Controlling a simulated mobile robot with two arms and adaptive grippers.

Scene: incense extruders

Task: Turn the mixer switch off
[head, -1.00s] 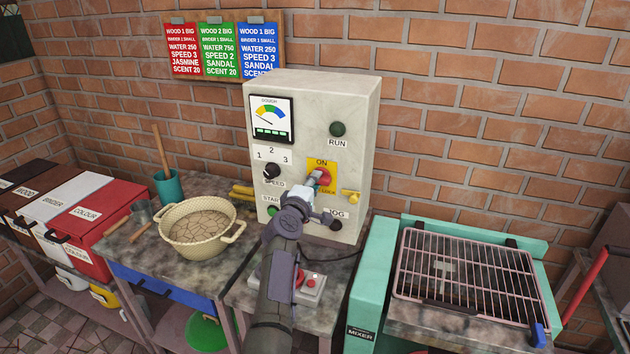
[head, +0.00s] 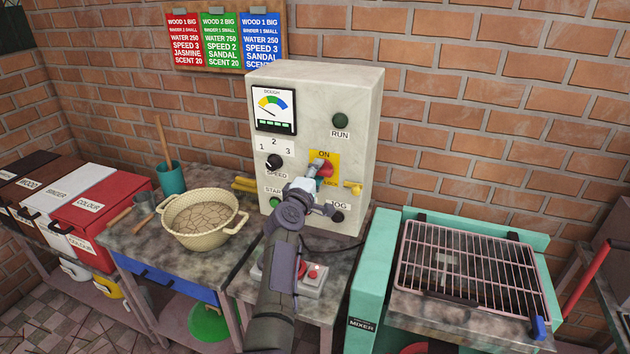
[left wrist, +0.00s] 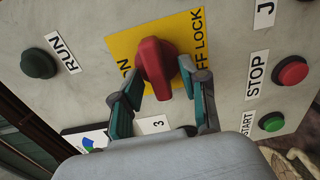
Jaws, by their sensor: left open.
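The mixer switch is a red rotary handle (left wrist: 157,66) on a yellow plate (left wrist: 112,44) marked ON and OFF LOCK. In the head view the red handle (head: 326,169) is partly hidden by my left gripper (head: 318,174), which is at the front of the grey control box (head: 350,100). In the left wrist view the fingers of my left gripper (left wrist: 158,92) are open, one on each side of the handle's lower end. Whether they touch it I cannot tell. My right gripper is not in view.
The box also has a RUN button (head: 340,120), a speed knob (head: 273,161), a green START button (left wrist: 272,122) and a red STOP button (left wrist: 291,71). A yellow padlock (head: 354,187) hangs right of the switch. A cream basin (head: 197,240) stands left, the mixer (head: 367,285) right.

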